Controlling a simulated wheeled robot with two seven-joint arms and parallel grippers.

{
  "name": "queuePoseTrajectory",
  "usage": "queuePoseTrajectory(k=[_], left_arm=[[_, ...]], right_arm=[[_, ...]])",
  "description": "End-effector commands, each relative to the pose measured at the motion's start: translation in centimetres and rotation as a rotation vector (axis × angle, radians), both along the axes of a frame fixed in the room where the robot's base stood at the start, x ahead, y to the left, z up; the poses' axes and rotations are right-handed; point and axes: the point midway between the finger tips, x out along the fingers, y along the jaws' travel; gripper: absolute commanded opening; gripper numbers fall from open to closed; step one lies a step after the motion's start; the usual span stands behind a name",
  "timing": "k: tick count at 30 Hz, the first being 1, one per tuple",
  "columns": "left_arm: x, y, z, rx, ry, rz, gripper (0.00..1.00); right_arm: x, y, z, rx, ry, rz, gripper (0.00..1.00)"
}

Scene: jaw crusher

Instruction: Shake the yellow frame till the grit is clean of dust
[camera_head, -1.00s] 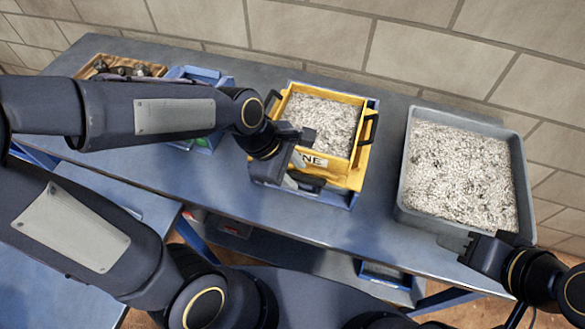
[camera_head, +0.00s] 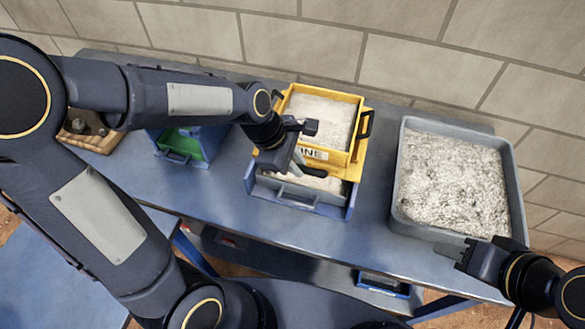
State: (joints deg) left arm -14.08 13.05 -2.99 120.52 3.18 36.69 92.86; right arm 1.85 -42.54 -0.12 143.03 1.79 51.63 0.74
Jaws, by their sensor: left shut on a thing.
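The yellow frame (camera_head: 343,163) holds pale, whitish grit (camera_head: 318,118) and sits over a blue tray (camera_head: 325,208), set towards the back of it. Pale dust (camera_head: 325,183) shows in the tray's uncovered front part. My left gripper (camera_head: 304,150) is at the front left of the frame and shut on it. The gripper and arm hide the exact grip and the frame's left side. A black handle (camera_head: 367,124) shows on the frame's right side. My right gripper (camera_head: 458,256) is at the front edge of the grey tub; its jaw opening is unclear.
A large grey tub (camera_head: 396,212) with pale grit (camera_head: 452,185) stands on the right of the blue bench (camera_head: 220,205). A blue bin (camera_head: 210,143) with something green inside and a wooden tray (camera_head: 95,140) stand left. A block wall rises behind.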

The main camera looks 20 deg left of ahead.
Motion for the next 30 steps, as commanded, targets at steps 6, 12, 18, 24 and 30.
queuePoseTrajectory(k=[6,12,18,24,30], left_arm=[[0.0,0.0,0.0,0.0,-0.002,0.001,0.2],[0.0,0.0,0.0,0.0,-0.001,0.0,0.38],[-0.1,0.0,0.1,0.0,-0.001,0.0,0.38],[-0.3,0.8,2.0,-0.002,-0.006,0.002,0.38],[-0.9,2.1,5.1,0.0,-0.006,0.001,0.38]], right_arm=[[0.0,0.0,0.0,0.0,0.0,0.0,0.36],[0.0,0.0,0.0,0.0,0.0,0.0,0.36],[0.0,0.0,0.0,0.0,0.0,0.0,0.36],[0.0,0.0,0.2,0.0,0.0,0.0,0.36],[0.0,0.0,0.5,0.0,0.0,0.0,0.36]])
